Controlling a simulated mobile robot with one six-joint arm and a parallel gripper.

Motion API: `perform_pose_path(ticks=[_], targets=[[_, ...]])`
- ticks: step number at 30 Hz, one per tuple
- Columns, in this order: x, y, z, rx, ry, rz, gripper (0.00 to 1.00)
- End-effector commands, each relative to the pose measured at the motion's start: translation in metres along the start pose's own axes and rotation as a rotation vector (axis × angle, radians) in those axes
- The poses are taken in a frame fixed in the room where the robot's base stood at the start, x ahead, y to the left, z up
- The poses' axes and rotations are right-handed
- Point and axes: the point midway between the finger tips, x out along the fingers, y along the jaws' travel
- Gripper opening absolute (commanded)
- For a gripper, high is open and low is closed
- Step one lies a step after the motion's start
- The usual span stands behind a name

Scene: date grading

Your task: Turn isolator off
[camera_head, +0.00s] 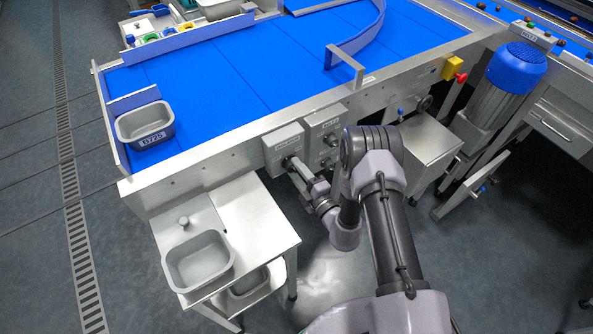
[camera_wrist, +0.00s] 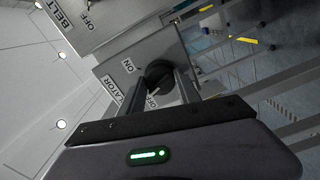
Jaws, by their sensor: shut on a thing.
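The isolator is a grey box (camera_head: 284,148) on the front side of the conveyor frame. In the wrist view its face (camera_wrist: 118,72) carries the labels ON and OFF and part of the word ISOLATOR. Its black rotary knob (camera_wrist: 158,74) sits between my fingers. My gripper (camera_head: 290,163) reaches the box from the front right. In the wrist view my gripper (camera_wrist: 172,82) is shut on the knob, one finger on each side. The fingers hide part of the knob and the OFF label, so I cannot tell exactly where the knob points.
A second control box (camera_head: 326,138), labelled BELT in the wrist view (camera_wrist: 100,22), stands right beside the isolator. The blue conveyor belt (camera_head: 235,75) runs above. A steel side table (camera_head: 250,222) with a grey tub (camera_head: 198,262) stands at the lower left.

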Motion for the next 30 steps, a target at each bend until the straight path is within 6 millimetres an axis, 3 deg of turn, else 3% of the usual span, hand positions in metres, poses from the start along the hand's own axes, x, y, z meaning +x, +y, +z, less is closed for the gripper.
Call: perform_pose_path(ticks=[15,30], targets=[[-0.0007,0.0001,0.0004,-0.359,-0.002,-0.002,0.0],[-0.0006,0.0005,0.0003,-0.451,-0.002,-0.002,0.0]])
